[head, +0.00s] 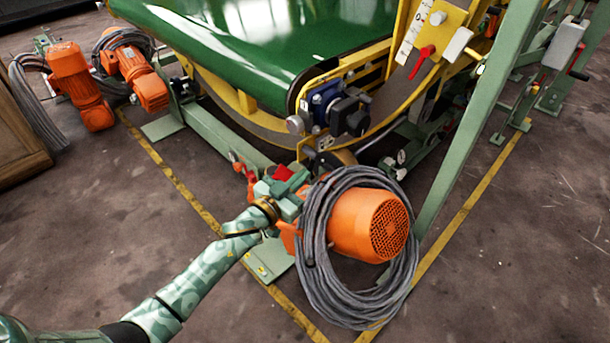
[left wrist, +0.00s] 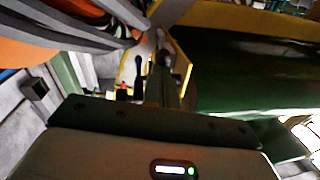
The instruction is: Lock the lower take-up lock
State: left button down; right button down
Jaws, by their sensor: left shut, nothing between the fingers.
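My left gripper (head: 290,188) is shut and empty, low beside the conveyor's near corner, just left of the coiled grey cable. A small red part (head: 283,172) shows right behind its fingers; I cannot tell whether they touch, or whether this part is the lower take-up lock. A red lever (head: 422,60) sits higher up, on a yellow plate with a scale (head: 411,36), well away from the gripper. In the left wrist view a yellow plate (left wrist: 128,75) with dark parts shows beyond the gripper body; the fingertips are not clear there. My right gripper is not in view.
An orange motor (head: 368,222) with a thick coil of grey cable (head: 318,245) stands close right of the gripper. A green belt (head: 235,45) and a blue-black unit (head: 340,108) lie behind. A green post (head: 480,120) rises at right. Floor at front left is clear.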

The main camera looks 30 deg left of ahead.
pick_arm(q)
jog(key=shift+w+d+f, duration=0.25)
jog(key=shift+w+f, duration=0.4)
jog(key=shift+f, duration=0.15)
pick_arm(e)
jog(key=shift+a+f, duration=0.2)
pick_arm(q)
jog(key=shift+f, duration=0.1)
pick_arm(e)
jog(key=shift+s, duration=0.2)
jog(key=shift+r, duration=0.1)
